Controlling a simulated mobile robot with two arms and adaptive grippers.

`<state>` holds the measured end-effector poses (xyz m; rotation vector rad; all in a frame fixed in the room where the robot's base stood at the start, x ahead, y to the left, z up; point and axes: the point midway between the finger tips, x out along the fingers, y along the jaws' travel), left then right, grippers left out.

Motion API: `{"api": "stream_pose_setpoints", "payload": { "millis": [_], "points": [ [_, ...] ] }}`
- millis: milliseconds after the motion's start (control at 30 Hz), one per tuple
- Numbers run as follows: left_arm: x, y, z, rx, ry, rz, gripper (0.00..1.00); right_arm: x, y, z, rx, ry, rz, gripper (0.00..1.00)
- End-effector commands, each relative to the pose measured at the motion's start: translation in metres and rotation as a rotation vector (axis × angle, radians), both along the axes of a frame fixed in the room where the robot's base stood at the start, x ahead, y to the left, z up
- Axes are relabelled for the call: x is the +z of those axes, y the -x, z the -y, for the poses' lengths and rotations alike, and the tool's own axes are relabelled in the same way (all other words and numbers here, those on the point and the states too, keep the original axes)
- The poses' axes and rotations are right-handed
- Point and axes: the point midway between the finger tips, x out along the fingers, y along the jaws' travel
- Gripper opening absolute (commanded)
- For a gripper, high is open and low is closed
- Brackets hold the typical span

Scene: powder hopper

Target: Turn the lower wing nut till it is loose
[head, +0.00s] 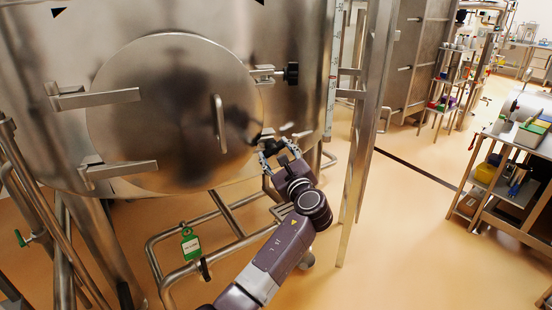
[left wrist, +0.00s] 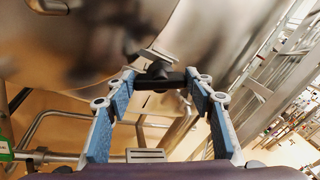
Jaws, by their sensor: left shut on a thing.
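The hopper's round steel door (head: 165,110) is closed against the tank. The lower wing nut (left wrist: 160,75) is a black piece at the door's lower right edge, on a steel clamp. My left gripper (head: 274,151) reaches up to it from below right and hides most of it in the head view. In the left wrist view, the left gripper's blue-padded fingers (left wrist: 160,84) are on either side of the nut, shut on it. The upper wing nut (head: 291,73) is black and sits on its clamp at the door's upper right. My right gripper is not in view.
A steel ladder-like frame post (head: 365,130) stands just right of my left gripper. Steel pipes (head: 215,255) with a green tag (head: 190,243) run below the door. A loaded cart (head: 500,185) stands at the right, with clear floor before it.

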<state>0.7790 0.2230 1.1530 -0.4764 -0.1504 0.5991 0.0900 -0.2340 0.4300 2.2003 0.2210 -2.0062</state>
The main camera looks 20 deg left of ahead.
Motion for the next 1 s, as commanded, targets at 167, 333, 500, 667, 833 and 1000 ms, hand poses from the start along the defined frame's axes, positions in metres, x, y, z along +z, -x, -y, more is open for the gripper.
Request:
{"api": "stream_pose_setpoints", "payload": {
  "millis": [167,333,500,667,833,1000],
  "points": [
    [-0.005,0.000,0.000,0.000,0.140,0.098,0.25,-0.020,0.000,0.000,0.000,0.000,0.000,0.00],
    [-0.006,0.001,-0.001,0.000,0.274,0.191,0.25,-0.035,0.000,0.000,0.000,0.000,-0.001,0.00],
    [-0.006,0.001,-0.001,0.000,0.406,0.284,0.25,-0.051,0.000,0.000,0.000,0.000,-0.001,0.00],
    [-0.007,0.001,-0.001,0.000,0.529,0.370,0.25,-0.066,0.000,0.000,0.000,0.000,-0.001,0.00],
    [-0.007,0.001,-0.001,0.000,0.651,0.456,0.25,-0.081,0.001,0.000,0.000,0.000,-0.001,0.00],
    [-0.007,0.001,-0.001,0.000,0.752,0.526,0.25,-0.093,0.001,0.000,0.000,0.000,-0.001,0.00]
  ]
}}
